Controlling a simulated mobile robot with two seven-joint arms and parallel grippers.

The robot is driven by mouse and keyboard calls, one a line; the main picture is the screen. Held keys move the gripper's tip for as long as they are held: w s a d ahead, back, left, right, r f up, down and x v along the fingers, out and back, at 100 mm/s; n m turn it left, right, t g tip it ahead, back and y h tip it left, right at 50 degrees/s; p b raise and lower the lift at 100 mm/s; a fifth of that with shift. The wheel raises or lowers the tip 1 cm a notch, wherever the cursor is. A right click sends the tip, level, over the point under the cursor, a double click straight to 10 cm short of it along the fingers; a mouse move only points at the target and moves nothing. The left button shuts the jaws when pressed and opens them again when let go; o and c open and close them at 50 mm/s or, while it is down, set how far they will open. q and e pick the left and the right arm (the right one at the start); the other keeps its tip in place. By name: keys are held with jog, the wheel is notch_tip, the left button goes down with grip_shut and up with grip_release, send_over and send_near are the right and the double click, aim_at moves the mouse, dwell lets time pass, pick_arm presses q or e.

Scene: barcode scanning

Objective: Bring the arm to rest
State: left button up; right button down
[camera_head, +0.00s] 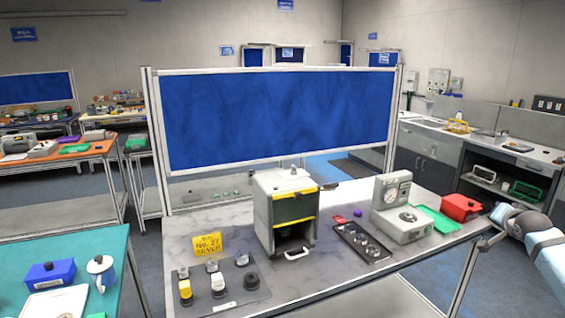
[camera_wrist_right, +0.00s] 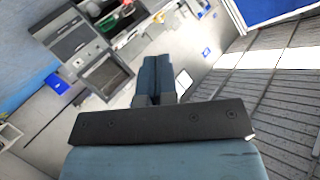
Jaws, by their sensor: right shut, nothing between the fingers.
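My right arm (camera_head: 545,250) shows at the right edge of the head view, beside the right end of the grey-topped workbench (camera_head: 330,275). Its hand is not clear there. In the right wrist view my right gripper (camera_wrist_right: 157,60) has its two blue-grey fingers side by side, shut with nothing between them. The fingers point out over the floor, clear of any object. My left arm and gripper are not in view.
The bench holds a grey-and-yellow machine (camera_head: 285,212), a dial gauge device (camera_head: 402,208), a red box (camera_head: 461,207), a green tray (camera_head: 438,219) and dark trays of small parts. A blue board (camera_head: 275,115) stands behind. A teal table (camera_head: 60,265) is at left.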

notch_tip(320, 180, up, 6)
jog(key=w+n+t+h, duration=0.1)
jog(key=n+t, duration=0.3)
jog(key=n, duration=0.9)
jog(key=s+a+f+n+g+y, duration=0.1)
jog(key=s+a+f+y, duration=0.1)
jog(key=s+a+f, duration=0.5)
jog(key=s+a+f+n+g+y, duration=0.1)
jog(key=s+a+f, duration=0.1)
jog(key=a+f, duration=0.85)
jog(key=s+a+f+n+y, duration=0.15)
jog(key=s+a+f, duration=0.4)
jog(key=f, duration=0.55)
jog(key=s+a+f+m+g+y, duration=0.1)
jog(key=s+a+f, duration=0.2)
jog(key=s+a, duration=0.4)
jog(key=s+a+f+m+g+y, duration=0.1)
jog(key=s+a+f, duration=0.3)
jog(key=s, duration=0.9)
jog(key=s+a+f+m+g+y, duration=0.1)
jog(key=s+a+f, duration=0.2)
jog(key=s+a, duration=0.6)
jog(key=shift+s+a+f+g+y, duration=0.25)
jog(key=shift+s+a+g+y, duration=0.15)
jog(key=shift+a, duration=0.5)
